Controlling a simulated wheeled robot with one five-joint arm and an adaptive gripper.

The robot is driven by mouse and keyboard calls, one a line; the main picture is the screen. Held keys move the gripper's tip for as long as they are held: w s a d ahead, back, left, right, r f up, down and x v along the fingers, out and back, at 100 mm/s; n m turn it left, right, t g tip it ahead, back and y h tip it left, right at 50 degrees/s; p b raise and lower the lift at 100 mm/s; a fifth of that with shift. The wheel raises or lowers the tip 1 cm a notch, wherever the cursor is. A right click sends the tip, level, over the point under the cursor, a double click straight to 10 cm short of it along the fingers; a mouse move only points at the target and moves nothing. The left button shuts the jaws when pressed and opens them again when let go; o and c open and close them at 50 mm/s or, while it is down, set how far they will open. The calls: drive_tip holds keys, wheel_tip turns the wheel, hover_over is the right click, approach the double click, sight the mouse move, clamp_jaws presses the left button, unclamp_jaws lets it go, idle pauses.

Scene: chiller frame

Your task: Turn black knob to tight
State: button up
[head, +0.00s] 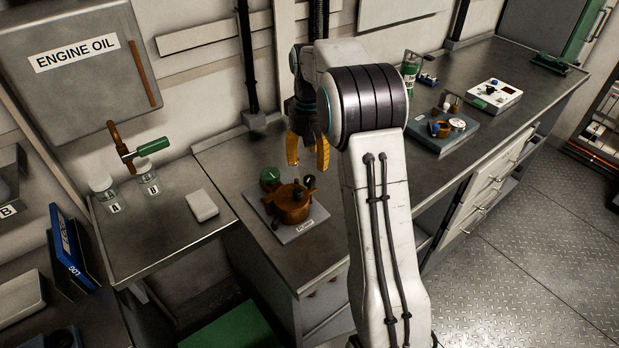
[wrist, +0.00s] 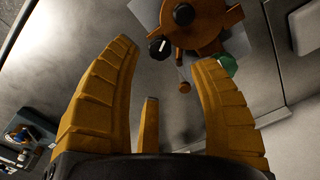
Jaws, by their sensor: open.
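The black knob (head: 309,181) stands at the back right of a brown, round-bodied device (head: 292,206) on a grey plate (head: 279,236). In the wrist view the black knob (wrist: 159,48) has a white pointer line on top and lies near the fingertips, slightly beyond them. A green knob (head: 270,176) is on the left of the same device. My gripper (head: 308,160) has yellow fingers, spread open and empty. In the head view it hangs just above and behind the knob, apart from it. The tight mark is not readable.
A white block (head: 202,205) and jars A and B (head: 148,178) stand on the left bench. A blue-grey tray with parts (head: 442,134) and a white control box (head: 494,96) sit farther right. The bench between device and tray is partly hidden by my arm.

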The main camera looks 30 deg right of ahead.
sight(310, 178)
drive_tip(key=shift+f+n, duration=0.1)
drive_tip(key=shift+n, duration=0.5)
drive_tip(key=shift+f, duration=0.25)
drive_tip(key=shift+f+p, duration=0.3)
drive_tip(key=shift+f, duration=3)
drive_tip(key=shift+c, duration=0.4)
clamp_jaws()
